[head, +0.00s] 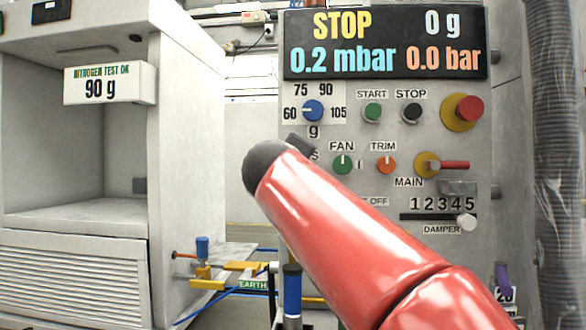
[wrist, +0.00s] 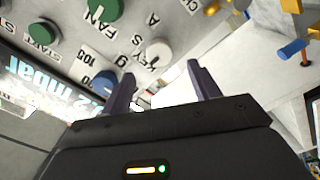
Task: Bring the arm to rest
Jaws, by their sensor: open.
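My gripper (wrist: 160,70) shows in the wrist view with its two dark fingers apart and nothing between them. The control panel lies beyond the fingers, tilted in that view, and they appear clear of it. In the head view my red arm (head: 345,235) reaches up from the lower right across the panel. It ends in a dark rounded joint left of the fan knob. My gripper is mostly or wholly hidden behind the arm there.
The control panel (head: 480,215) carries a fan knob (head: 342,164), a red mushroom button (head: 468,108) and a display (head: 385,44) reading STOP, 0 g, 0.2 mbar, 0.0 bar. A white cabinet (head: 180,150) stands left, with a blue-handled valve (head: 203,247) beside it. A ribbed hose (head: 556,120) hangs right.

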